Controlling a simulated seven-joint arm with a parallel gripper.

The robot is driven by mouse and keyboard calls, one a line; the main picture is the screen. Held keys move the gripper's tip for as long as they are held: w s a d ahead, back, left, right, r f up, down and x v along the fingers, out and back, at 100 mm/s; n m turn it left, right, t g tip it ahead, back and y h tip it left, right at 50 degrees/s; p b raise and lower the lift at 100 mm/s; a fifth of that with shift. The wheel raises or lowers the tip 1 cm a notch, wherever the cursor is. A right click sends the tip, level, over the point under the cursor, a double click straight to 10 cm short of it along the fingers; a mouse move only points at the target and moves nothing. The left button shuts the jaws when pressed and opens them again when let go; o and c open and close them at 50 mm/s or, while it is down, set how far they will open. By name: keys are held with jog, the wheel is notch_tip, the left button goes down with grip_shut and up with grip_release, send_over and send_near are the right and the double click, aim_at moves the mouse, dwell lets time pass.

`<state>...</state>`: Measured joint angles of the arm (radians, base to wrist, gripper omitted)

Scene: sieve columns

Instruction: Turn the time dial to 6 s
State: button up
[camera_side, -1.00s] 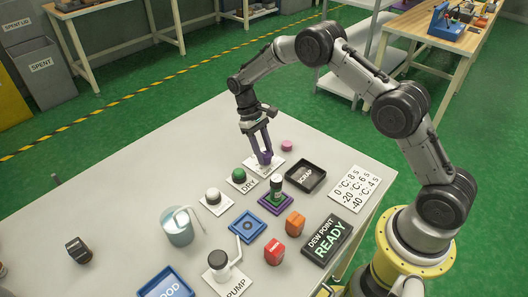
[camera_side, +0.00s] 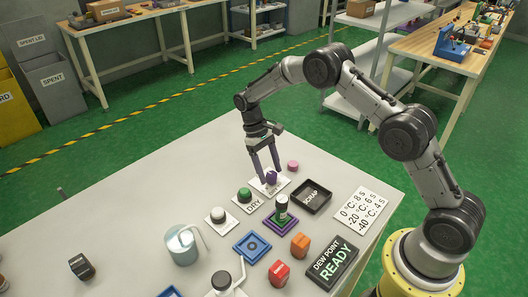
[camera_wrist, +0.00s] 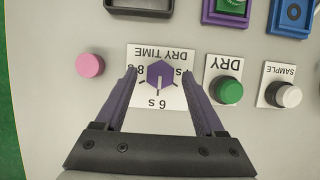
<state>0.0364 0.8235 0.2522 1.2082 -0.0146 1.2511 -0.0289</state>
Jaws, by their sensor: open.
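The time dial is a purple six-sided knob (camera_wrist: 160,74) on a white DRY TIME plate (camera_wrist: 145,101). Its light pointer line appears to point at the 6 s mark in the wrist view. In the side view the knob (camera_side: 271,176) shows between my fingers. My gripper (camera_wrist: 159,72) is open and low over the plate, with one purple finger on each side of the knob. In the wrist view there are gaps between the fingers and the knob. The same gripper (camera_side: 266,175) points down in the side view.
A pink disc (camera_wrist: 90,65) lies beside the plate. A green DRY button (camera_wrist: 230,91) and a white SAMPLE button (camera_wrist: 288,96) stand on the other side. A black SCRAP tray (camera_side: 312,197), a card of temperatures and times (camera_side: 361,207) and a READY display (camera_side: 332,264) are nearby.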

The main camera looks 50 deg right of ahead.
jog(key=v, duration=1.3)
